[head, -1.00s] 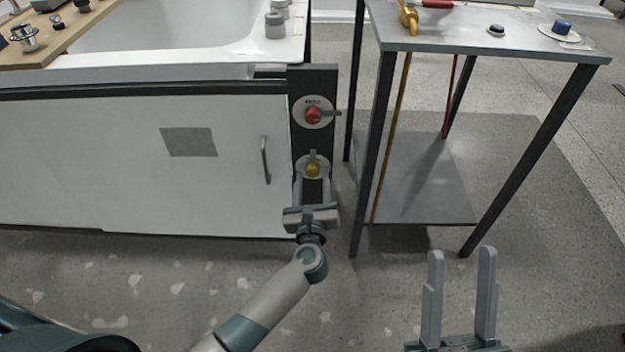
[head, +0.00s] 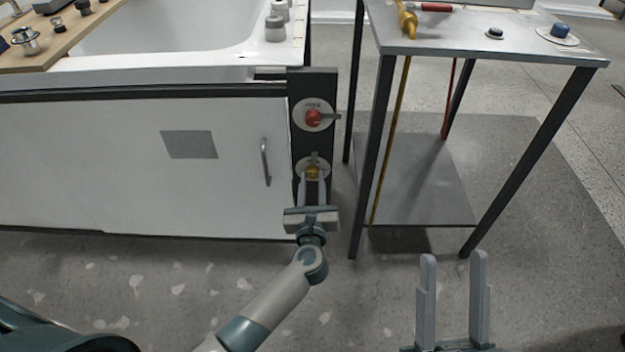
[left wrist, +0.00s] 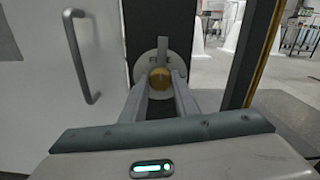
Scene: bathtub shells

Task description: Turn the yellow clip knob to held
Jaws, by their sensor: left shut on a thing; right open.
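The yellow clip knob (head: 312,173) sits on a round pale plate on the dark post at the right end of the tub's white panel. In the left wrist view the knob (left wrist: 160,78) lies between my left fingertips, with its grey pointer upright, near the plate's lettering, which looks like "FREE". My left gripper (head: 312,178) is shut on the knob, one finger on each side. My right gripper (head: 453,262) is open and empty, low in front of the metal table. The knob's lower part is partly hidden by my fingers.
A red knob (head: 313,118) with a grey pointer to the right is just above on the same post. A panel handle (head: 266,161) is to the left. The metal table (head: 480,42) stands close on the right, its leg beside the post.

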